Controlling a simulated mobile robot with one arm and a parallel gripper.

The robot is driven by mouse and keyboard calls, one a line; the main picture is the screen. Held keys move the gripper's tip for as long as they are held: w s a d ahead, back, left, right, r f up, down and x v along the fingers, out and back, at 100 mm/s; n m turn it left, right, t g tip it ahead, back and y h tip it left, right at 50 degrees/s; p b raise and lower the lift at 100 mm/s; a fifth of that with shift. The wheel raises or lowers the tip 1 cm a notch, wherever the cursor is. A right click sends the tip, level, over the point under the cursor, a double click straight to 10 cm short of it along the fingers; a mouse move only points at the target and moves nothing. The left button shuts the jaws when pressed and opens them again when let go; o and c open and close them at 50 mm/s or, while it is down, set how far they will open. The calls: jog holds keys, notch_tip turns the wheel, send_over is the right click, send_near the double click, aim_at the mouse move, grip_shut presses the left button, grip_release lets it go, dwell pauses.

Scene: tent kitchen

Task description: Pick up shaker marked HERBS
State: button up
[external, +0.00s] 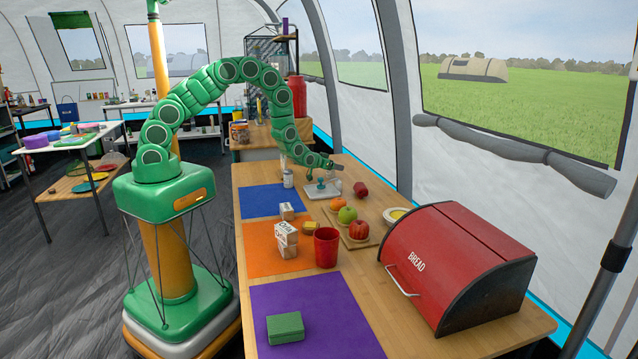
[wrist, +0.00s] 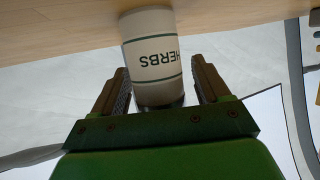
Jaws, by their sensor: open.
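The shaker marked HERBS (wrist: 152,55) is a white cylinder with dark green bands, seen upside down in the wrist view. My gripper (wrist: 160,76) is open, with one finger on each side of the shaker. The shaker's dark end lies between the fingers, near the palm; its other end is by the wooden table. In the external view my gripper (external: 337,166) is low over the table's far part. I cannot make out the HERBS shaker there.
A white tray (external: 311,193) with small green items lies below my wrist. A white can-like container (external: 288,179) stands to its left, and a red item (external: 360,189) lies to its right. Fruit (external: 347,214), a red cup (external: 326,247) and a red bread box (external: 458,264) are nearer.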

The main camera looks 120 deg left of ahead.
jog(key=c, duration=1.1)
jog(key=shift+r, duration=0.1)
